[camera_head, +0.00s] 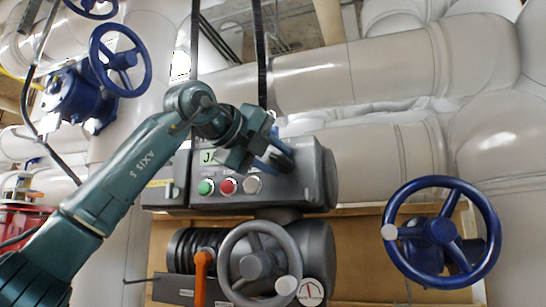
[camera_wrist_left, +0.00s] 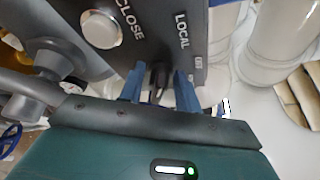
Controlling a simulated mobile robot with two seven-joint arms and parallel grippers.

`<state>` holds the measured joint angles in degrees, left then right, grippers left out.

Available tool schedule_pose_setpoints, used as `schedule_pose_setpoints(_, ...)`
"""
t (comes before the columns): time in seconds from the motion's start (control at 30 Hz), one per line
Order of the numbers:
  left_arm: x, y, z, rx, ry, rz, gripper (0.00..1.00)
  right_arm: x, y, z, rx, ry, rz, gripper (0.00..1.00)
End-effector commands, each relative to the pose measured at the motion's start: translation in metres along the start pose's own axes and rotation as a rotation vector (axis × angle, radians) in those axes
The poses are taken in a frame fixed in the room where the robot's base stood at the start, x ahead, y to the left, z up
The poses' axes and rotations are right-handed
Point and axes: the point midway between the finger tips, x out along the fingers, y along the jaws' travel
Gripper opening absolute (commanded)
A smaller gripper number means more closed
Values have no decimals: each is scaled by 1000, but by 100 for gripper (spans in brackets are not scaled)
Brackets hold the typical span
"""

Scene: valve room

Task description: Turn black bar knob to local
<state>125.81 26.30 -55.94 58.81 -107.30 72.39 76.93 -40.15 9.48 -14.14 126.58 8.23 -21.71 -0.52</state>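The grey control box (camera_head: 300,200) carries a green, a red and a whitish button in the head view. My left gripper (camera_head: 277,152) is at the box's upper right front, and its wrist hides that part of the face. In the left wrist view the black bar knob (camera_wrist_left: 158,80) lies between the two blue fingers of my left gripper (camera_wrist_left: 158,85). The fingers stand apart on either side of it, and contact is hard to make out. The LOCAL label (camera_wrist_left: 182,30) is on the box face beyond the right finger. My right gripper is not in view.
A grey handwheel (camera_head: 255,264), an orange lever (camera_head: 202,275) and a gauge (camera_head: 311,292) sit below the box. Blue handwheels stand at right (camera_head: 440,231) and upper left (camera_head: 121,60). Large pale pipes (camera_head: 340,75) run behind.

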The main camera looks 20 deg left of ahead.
Motion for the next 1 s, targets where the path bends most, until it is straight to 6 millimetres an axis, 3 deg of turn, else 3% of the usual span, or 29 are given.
schedule_pose_setpoints(0.17, -14, 0, 1, -1, -3, -4, 33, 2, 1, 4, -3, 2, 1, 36)
schedule_pose_setpoints(0.5, -87, 1, 0, 1, -3, -3, 33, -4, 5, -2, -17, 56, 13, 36)
schedule_pose_setpoints(0.7, -118, 0, 0, 0, 0, -1, 33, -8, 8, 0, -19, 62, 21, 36)
schedule_pose_setpoints(1.0, -130, 0, 0, 0, 2, 1, 33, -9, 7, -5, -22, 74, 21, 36)
